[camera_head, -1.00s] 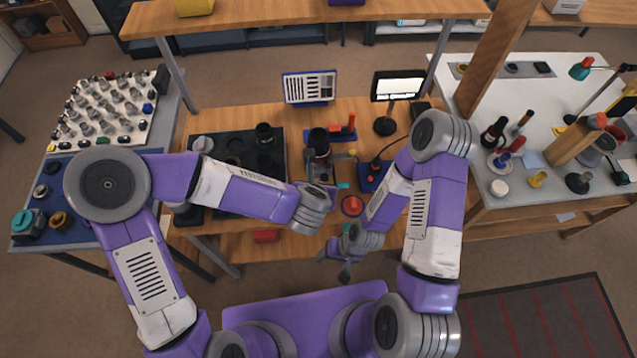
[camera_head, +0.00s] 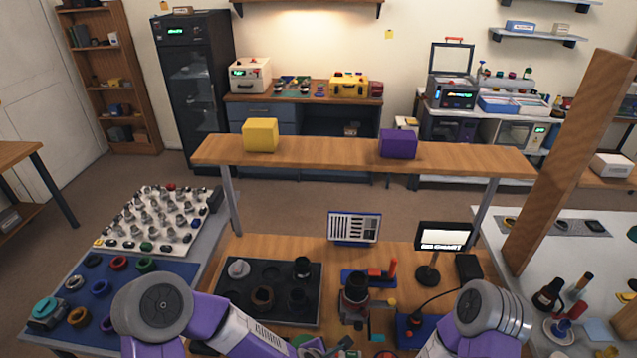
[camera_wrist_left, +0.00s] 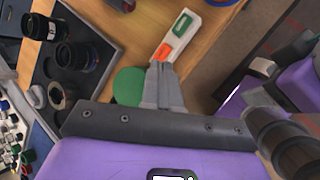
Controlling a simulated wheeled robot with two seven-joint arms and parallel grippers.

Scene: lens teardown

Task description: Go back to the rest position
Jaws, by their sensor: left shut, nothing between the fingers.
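My left gripper shows in the left wrist view (camera_wrist_left: 161,75), shut with nothing between its fingers. It hangs over the wooden bench (camera_wrist_left: 205,45), beside a green disc (camera_wrist_left: 129,86) and a white piece with green and orange patches (camera_wrist_left: 178,38). The black tray (camera_wrist_left: 105,28) with dark lens parts lies to the left there. In the head view my left arm comes in at the bottom left; its gripper end is at the bottom edge, partly cut off. My right arm's elbow shows at the bottom right of that view; its gripper is out of frame.
In the head view, the tray (camera_head: 226,306) holds several lens parts. A dark lens on a stand (camera_head: 355,288), a small lit screen (camera_head: 443,237) and a cable stand to its right. A raised shelf (camera_head: 330,151) spans the bench; a wooden post (camera_head: 570,165) rises at right.

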